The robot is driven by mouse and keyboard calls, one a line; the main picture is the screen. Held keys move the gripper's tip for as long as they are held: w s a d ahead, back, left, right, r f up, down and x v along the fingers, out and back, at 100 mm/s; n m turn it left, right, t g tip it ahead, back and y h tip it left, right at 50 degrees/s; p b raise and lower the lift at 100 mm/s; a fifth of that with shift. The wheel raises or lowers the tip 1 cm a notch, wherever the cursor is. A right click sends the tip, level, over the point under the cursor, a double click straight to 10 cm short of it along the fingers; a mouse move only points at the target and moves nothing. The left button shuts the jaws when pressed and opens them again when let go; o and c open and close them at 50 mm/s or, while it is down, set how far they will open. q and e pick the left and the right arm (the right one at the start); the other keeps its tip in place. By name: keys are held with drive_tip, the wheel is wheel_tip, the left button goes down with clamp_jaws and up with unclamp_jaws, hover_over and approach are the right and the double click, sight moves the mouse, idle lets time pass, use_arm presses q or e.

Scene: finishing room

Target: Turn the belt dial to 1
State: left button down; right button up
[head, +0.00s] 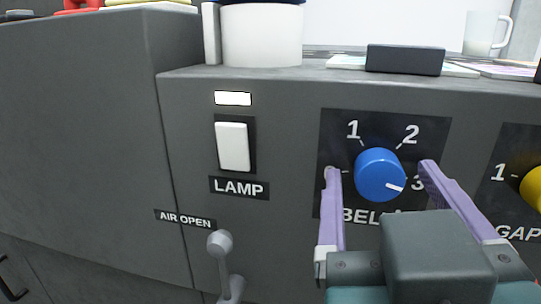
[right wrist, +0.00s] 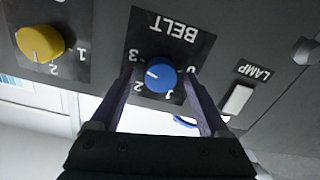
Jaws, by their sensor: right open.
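The belt dial (head: 380,174) is a round blue knob on a dark plate marked 1, 2 and 3, with the left mark hidden by a finger. Its white pointer line faces lower right, towards the 3. My right gripper (head: 380,170) is open, its two purple fingers on either side of the knob, with gaps visible. The right wrist view shows the blue dial (right wrist: 160,77) upside down between the fingers (right wrist: 158,73), with its pointer towards the 3. Part of the BELT label is covered by my right gripper in the head view. My left gripper is not in view.
A yellow dial (head: 532,188) marked GAP is on the right. A white LAMP switch (head: 233,146) and a grey AIR OPEN lever (head: 222,255) are on the left.

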drive_tip(key=shift+s, duration=0.15)
drive_tip(key=shift+a, duration=0.1)
drive_tip(key=shift+c, duration=0.7)
clamp_jaws()
